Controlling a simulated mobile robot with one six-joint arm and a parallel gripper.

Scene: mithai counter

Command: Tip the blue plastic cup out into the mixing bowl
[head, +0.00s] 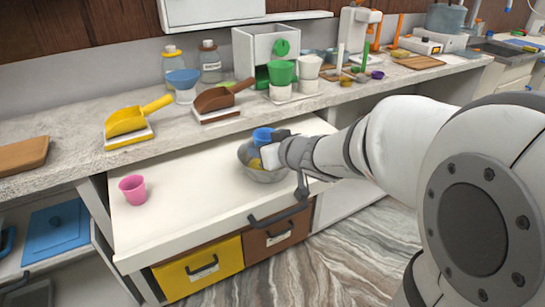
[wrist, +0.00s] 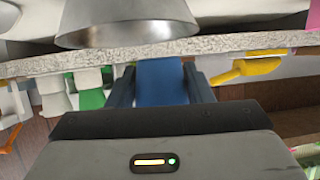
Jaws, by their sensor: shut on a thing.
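The blue plastic cup (head: 262,136) is held over the mixing bowl in the head view. It also shows between the fingers in the wrist view (wrist: 160,82). My gripper (head: 276,142) is shut on it. The metal mixing bowl (head: 265,177) stands on the white pull-out surface, below the cup; its rim and side show at the top of the wrist view (wrist: 130,22). A bit of yellow shows inside the bowl. The wrist picture appears upside down. I cannot tell the cup's exact tilt or see what is in it.
A pink cup (head: 132,189) stands at the left of the white surface (head: 190,205). On the counter behind are a yellow scoop (head: 128,121), a brown scoop (head: 216,98), jars and green and white cups (head: 281,73). The white surface between pink cup and bowl is clear.

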